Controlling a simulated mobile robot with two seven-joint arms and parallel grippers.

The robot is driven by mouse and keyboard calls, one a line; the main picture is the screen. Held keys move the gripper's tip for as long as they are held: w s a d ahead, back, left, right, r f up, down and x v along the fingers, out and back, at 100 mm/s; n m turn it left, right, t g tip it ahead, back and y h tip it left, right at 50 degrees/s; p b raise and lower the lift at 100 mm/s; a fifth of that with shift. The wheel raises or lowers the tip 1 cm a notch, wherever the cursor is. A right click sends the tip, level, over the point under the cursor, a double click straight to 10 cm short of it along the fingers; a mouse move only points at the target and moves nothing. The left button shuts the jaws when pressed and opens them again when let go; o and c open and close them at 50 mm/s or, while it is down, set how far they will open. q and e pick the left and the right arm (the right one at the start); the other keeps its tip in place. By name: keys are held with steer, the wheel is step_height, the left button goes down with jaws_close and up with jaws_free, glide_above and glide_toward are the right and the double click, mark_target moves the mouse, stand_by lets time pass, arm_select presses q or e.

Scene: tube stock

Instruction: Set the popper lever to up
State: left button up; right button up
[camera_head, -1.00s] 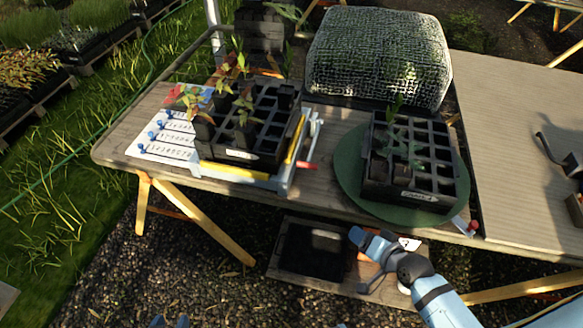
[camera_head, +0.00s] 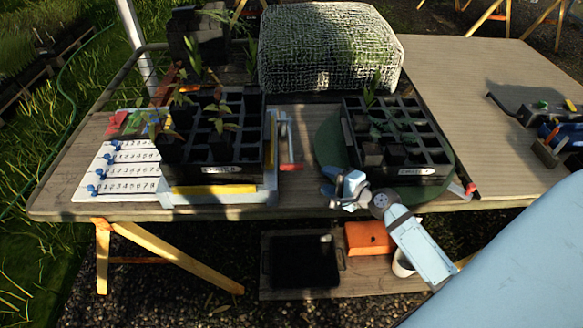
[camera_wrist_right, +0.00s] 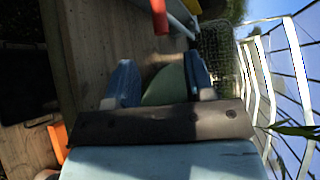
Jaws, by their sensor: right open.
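A red-handled lever (camera_head: 291,167), which looks like the popper lever, sticks out at the right side of the pale blue frame (camera_head: 268,188) under the left plant tray. Its handle lies about level. The red handle also shows at the top of the right wrist view (camera_wrist_right: 159,17). My right gripper (camera_head: 326,182) is open and empty at the table's front edge, right of the lever and apart from it. Its two blue fingers (camera_wrist_right: 160,80) show spread in the right wrist view. My left gripper is out of view.
A second black tray (camera_head: 405,178) stands on a green round base (camera_head: 328,145), close to my right gripper. A red knob (camera_head: 470,188) sits at that base's right. A mesh-covered mound (camera_head: 330,45) stands behind. An orange box (camera_head: 368,238) and black tray (camera_head: 300,262) lie below.

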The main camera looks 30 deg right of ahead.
mark_target(299, 168)
steer(key=x, duration=1.2)
steer(key=shift+a, duration=0.1)
jaws_close()
